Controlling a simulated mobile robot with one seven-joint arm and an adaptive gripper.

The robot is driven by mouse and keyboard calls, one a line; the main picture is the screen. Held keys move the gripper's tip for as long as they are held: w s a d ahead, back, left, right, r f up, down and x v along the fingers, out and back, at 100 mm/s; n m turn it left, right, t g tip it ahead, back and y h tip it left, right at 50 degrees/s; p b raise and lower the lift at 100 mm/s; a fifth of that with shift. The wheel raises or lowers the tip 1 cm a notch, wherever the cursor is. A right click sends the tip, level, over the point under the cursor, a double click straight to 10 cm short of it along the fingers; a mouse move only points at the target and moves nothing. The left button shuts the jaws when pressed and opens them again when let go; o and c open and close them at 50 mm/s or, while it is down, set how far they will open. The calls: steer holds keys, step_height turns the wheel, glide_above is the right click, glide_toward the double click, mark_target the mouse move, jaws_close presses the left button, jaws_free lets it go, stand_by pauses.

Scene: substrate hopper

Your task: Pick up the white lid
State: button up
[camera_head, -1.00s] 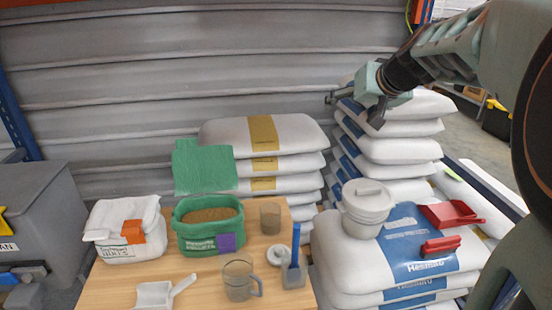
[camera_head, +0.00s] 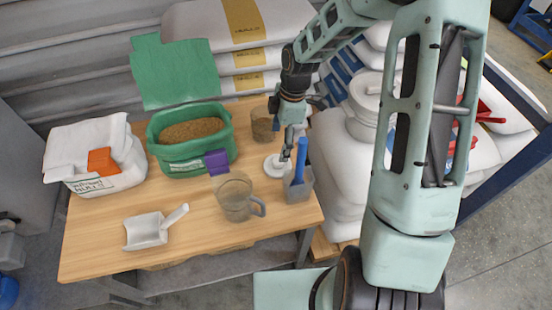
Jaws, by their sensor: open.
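A small round white lid (camera_head: 276,166) with a raised middle lies flat on the wooden table, left of a grey holder with a blue-handled tool. My gripper (camera_head: 287,152) is open and points down just above the lid's right part. Its fingers are small here and partly overlap the lid. I cannot tell whether they touch it. Nothing shows between the fingers.
The grey holder (camera_head: 299,190) with its blue handle (camera_head: 301,160) stands close right of the lid. A clear jug (camera_head: 233,197), a clear cup (camera_head: 262,126), a white scoop (camera_head: 145,230) and a green bag (camera_head: 180,160) are also on the wooden table (camera_head: 205,235). Sacks are stacked behind.

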glide_above(277, 161)
steer(key=f, duration=0.4)
steer(key=shift+d+f, duration=0.15)
steer(key=shift+d, duration=0.05)
steer(key=shift+a+f+b, duration=0.1)
steer(key=shift+f+b, duration=0.3)
steer(key=shift+f, duration=2.65)
steer(key=shift+c, duration=0.2)
steer(key=c, duration=0.6)
